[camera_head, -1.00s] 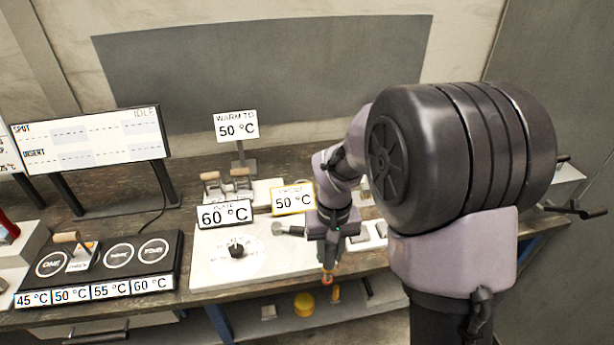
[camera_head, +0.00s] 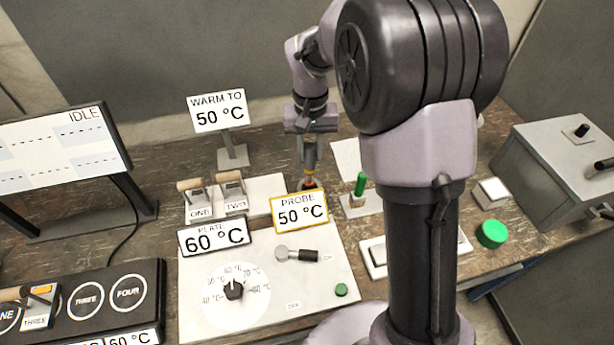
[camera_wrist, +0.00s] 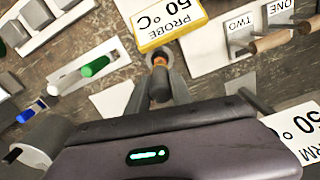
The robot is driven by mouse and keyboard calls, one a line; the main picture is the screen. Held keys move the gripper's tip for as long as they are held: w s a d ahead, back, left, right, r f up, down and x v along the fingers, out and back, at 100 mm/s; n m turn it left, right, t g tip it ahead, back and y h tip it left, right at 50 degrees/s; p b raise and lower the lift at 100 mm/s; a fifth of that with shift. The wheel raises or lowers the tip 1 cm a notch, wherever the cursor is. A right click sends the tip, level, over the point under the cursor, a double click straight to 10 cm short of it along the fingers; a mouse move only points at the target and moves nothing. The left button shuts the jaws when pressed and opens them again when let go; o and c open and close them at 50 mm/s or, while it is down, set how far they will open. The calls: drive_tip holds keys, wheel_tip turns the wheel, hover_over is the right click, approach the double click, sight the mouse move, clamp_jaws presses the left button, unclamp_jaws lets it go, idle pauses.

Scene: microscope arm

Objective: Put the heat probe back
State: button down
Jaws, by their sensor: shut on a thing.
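My gripper (camera_head: 309,160) points down just behind the yellow-framed PROBE 50 °C sign (camera_head: 300,211). It is shut on the heat probe (camera_head: 309,183), a dark stick with an orange band. In the wrist view the probe (camera_wrist: 159,62) is between the two fingers (camera_wrist: 160,90), close to the edge of the PROBE sign (camera_wrist: 168,22). The probe looks about upright. Its lower end is partly hidden by the sign in the head view, and I cannot tell whether it touches a holder or the bench.
A green upright handle (camera_head: 361,184) on a white base stands right of the probe. Left are wooden-handled blocks ONE and TWO (camera_head: 230,190). The WARM TO sign (camera_head: 217,111) stands behind them. The hot plate (camera_head: 265,262) with its dial lies in front. A grey box (camera_head: 560,180) is at right.

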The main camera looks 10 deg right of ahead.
sight(310, 168)
wheel_tip(310, 168, down, 6)
drive_tip(key=shift+s+r+b, duration=0.15)
drive_tip(key=shift+b, duration=0.6)
drive_tip(key=shift+f, duration=0.25)
drive_tip(key=c, duration=1.1)
unclamp_jaws()
drive_tip(key=shift+c, duration=0.2)
drive_tip(key=shift+r, duration=0.15)
